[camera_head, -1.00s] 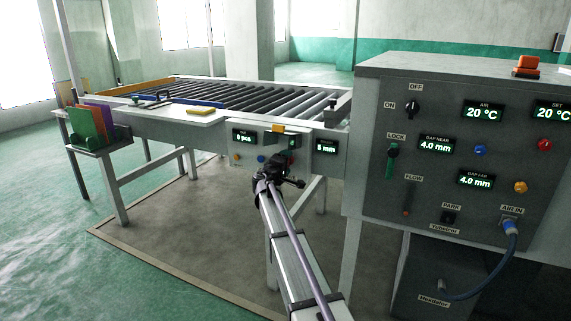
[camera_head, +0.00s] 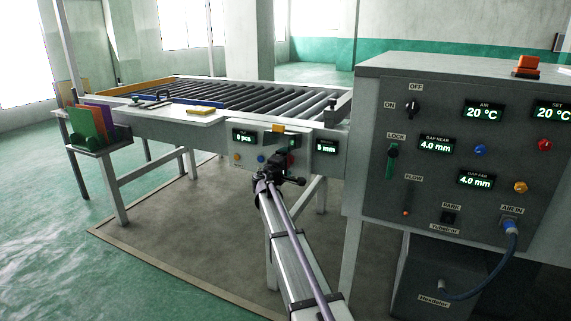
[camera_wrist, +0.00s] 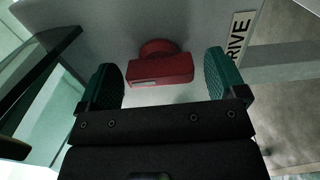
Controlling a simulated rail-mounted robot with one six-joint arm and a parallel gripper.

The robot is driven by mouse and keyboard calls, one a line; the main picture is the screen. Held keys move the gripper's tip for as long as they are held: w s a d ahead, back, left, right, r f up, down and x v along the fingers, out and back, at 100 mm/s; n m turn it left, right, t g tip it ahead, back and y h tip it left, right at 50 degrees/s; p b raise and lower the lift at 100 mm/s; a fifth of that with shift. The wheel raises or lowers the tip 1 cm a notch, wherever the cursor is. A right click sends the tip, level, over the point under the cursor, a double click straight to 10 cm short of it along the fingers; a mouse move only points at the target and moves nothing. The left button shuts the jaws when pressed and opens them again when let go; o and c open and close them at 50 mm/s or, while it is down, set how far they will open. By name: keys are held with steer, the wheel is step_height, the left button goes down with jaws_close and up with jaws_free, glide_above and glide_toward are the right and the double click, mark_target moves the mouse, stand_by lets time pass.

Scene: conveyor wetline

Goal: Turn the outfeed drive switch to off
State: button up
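The red drive switch knob (camera_wrist: 160,70) shows in the wrist view, with a round base on a grey panel face (camera_wrist: 100,25). A label ending in "RIVE" (camera_wrist: 238,38) is to its right. My gripper (camera_wrist: 162,66) is open, with its two green-padded fingers on either side of the knob and a visible gap on each side. In the head view, my gripper (camera_head: 283,168) is in front of the small control panel (camera_head: 265,143) under the roller conveyor (camera_head: 240,97). The knob is not clearly visible there behind my gripper.
A large grey control cabinet (camera_head: 375,235) with knobs, displays and a blue hose (camera_head: 492,280) stands close on the right. The panel carries a "8 pcs" display (camera_head: 244,137). Coloured boards (camera_head: 90,124) stand in a rack at left. The floor left of my arm is clear.

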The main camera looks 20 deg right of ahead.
steer(key=v, duration=1)
steer(key=shift+s+a, duration=0.25)
steer(key=shift+s, duration=0.05)
steer(key=s+a+f+m+g+y, duration=0.1)
steer(key=s+f+m+g+y, duration=0.1)
steer(key=s+f+m+g, duration=0.45)
steer(key=s+a+f+m+g+y, duration=0.15)
steer(key=s+f, duration=0.25)
steer(key=s, duration=0.6)
steer(key=s+a+f+g+y, duration=0.25)
steer(key=s+a+y, duration=0.35)
steer(key=s, duration=0.4)
steer(key=s+a+f+g+y, duration=0.1)
steer(key=s+a+f+y, duration=0.3)
steer(key=s+a, duration=0.5)
step_height(320, 180, up, 25)
steer(key=s+p, duration=0.1)
steer(key=p, duration=2.4)
steer(key=shift+a, duration=0.15)
